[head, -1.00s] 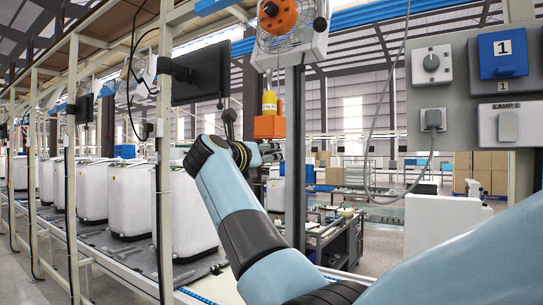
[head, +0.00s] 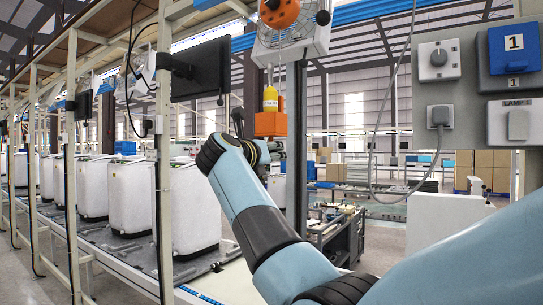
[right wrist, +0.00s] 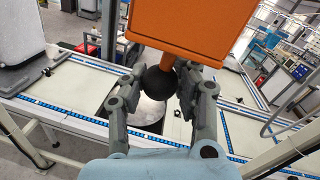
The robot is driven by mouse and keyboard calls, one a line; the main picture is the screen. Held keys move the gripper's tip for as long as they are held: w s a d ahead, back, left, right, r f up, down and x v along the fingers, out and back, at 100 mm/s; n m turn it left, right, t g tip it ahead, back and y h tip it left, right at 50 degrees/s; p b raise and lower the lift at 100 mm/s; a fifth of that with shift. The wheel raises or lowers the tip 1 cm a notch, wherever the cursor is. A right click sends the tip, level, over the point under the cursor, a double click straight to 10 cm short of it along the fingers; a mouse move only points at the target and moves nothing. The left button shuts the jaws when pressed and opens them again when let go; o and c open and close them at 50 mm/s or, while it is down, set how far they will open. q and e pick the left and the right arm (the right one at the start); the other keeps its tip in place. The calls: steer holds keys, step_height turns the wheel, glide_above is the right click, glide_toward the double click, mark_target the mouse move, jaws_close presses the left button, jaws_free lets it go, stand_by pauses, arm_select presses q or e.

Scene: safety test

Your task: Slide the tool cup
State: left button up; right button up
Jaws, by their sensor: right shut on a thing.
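The tool cup (head: 270,124) is an orange box with a yellow bottle (head: 270,99) standing in it. It sits beside a dark upright post in the head view. In the right wrist view the orange cup (right wrist: 220,25) fills the top, above my gripper. My right gripper (right wrist: 160,78) is shut on a dark round knob (right wrist: 158,84) just below the cup. In the head view the right gripper (head: 276,148) shows small, under the cup, partly hidden by my wrist. My left gripper is not in view.
A fan (head: 292,32) hangs above the cup, and a black screen (head: 207,73) is at its left. A grey switch panel (head: 465,85) stands close at the right. White washer-like tubs (head: 196,210) line a conveyor at the left. A cart (head: 338,232) stands beyond my arm.

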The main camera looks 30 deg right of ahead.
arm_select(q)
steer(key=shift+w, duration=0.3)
arm_select(e)
jaws_close()
steer(key=shift+f, duration=0.15)
arm_select(q)
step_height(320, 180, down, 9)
steer(key=b, duration=0.9)
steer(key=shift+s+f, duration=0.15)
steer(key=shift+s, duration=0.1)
arm_select(e)
step_height(320, 180, down, 13)
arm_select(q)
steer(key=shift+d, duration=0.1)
arm_select(e)
steer(key=o, duration=0.6)
jaws_free()
steer(key=o, duration=0.5)
steer(key=shift+a+r, duration=0.15)
steer(key=shift+r, duration=0.1)
steer(key=shift+c, duration=0.2)
steer(key=shift+o, duration=0.4)
